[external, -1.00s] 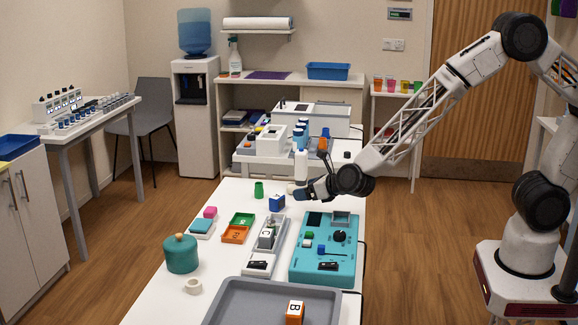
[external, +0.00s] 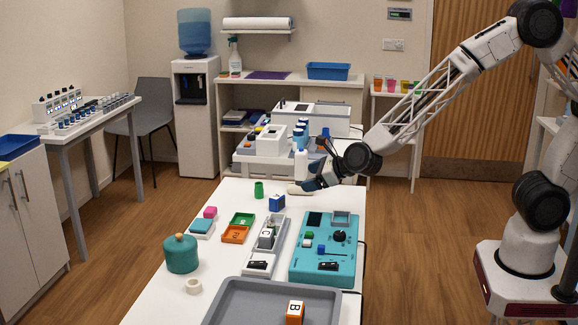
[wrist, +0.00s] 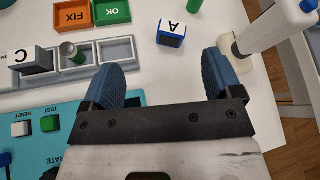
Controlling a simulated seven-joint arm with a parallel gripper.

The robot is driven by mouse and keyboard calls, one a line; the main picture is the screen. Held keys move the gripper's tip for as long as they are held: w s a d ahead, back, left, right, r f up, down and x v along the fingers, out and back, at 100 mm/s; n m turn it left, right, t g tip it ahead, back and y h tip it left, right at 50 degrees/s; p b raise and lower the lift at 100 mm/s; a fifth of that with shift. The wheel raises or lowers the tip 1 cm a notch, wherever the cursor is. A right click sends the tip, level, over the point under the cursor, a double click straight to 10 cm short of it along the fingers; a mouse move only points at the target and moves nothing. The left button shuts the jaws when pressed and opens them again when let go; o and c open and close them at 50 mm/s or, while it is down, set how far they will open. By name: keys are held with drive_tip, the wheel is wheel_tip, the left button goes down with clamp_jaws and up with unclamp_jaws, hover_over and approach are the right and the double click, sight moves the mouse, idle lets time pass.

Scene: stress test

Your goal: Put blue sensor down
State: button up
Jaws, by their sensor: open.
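The blue sensor (external: 277,203), a small blue block with a white face marked A, sits on the white table (external: 238,192). In the wrist view the blue sensor (wrist: 171,33) lies ahead of the fingertips, apart from them. My gripper (external: 308,186) is to the right of it in the external view. In the wrist view my gripper (wrist: 167,72) has its two blue fingers wide apart with nothing between them.
A white bottle-like thing (wrist: 275,27) stands close to the right finger. A grey divided tray (wrist: 115,50), FIX (wrist: 72,15) and OK (wrist: 111,11) bins and a teal panel (external: 325,262) are nearby.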

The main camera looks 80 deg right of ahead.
drive_tip(key=s+a+r+n+g+y, duration=0.3)
drive_tip(key=s+r+n+g+y, duration=0.1)
drive_tip(key=s+r+n, duration=1.3)
drive_tip(key=s+d+n+g, duration=0.1)
drive_tip(key=s+n+g, duration=0.1)
drive_tip(key=s+n, duration=0.7)
drive_tip(key=s+d+r+n+g+h, duration=0.1)
drive_tip(key=s+d+n+g, duration=0.1)
drive_tip(key=s+n, duration=0.7)
drive_tip(key=s+g, duration=0.1)
drive_tip(key=s, duration=0.7)
drive_tip(key=shift+s+r+g, duration=0.15)
drive_tip(key=shift+g, duration=0.15)
